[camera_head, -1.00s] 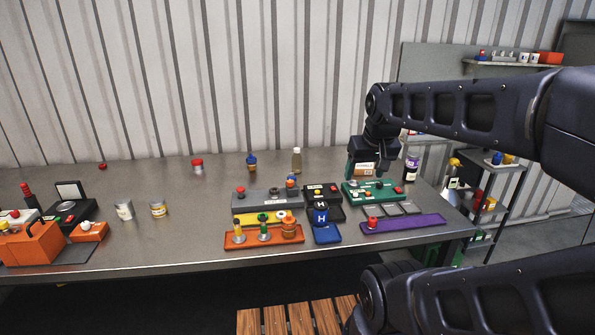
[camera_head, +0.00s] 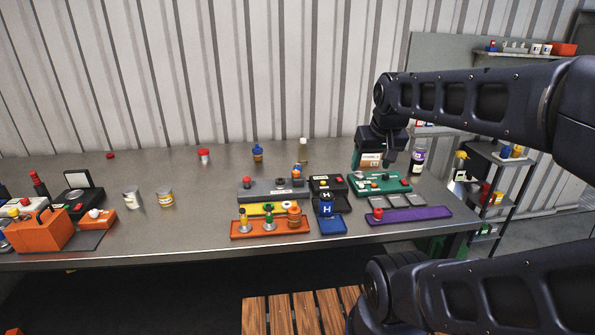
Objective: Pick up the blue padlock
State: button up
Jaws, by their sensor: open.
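A small blue item with a white H (camera_head: 326,208) stands at the back of a blue tray (camera_head: 332,226), near the table's front edge. It may be the blue padlock, but it is too small to make out a shackle. My gripper (camera_head: 389,156) is at the right part of the table, above and behind the green panel (camera_head: 366,187), right of and behind the blue item. It points down and is open. Its fingertips are small and dark, and no held item shows.
An orange tray with pegs (camera_head: 240,234) lies left of the blue tray, and a purple tray (camera_head: 425,215) lies right. A grey panel (camera_head: 258,192) and black boxes (camera_head: 328,185) stand behind. A dark bottle (camera_head: 417,162) stands right of my gripper. The table's left-centre is fairly clear.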

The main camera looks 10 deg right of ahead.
jog(key=c, duration=0.5)
jog(key=m+g+h, duration=0.4)
jog(key=m+h, duration=0.1)
jog(key=m, duration=1.2)
send_over(297, 167)
jog(key=a, duration=0.4)
notch_tip(297, 167, down, 19)
jog(key=shift+y, duration=0.3)
jog(key=shift+d+x, duration=0.1)
jog(key=shift+x, duration=2.45)
jog(key=shift+d+x, duration=0.15)
jog(key=shift+x, duration=2.4)
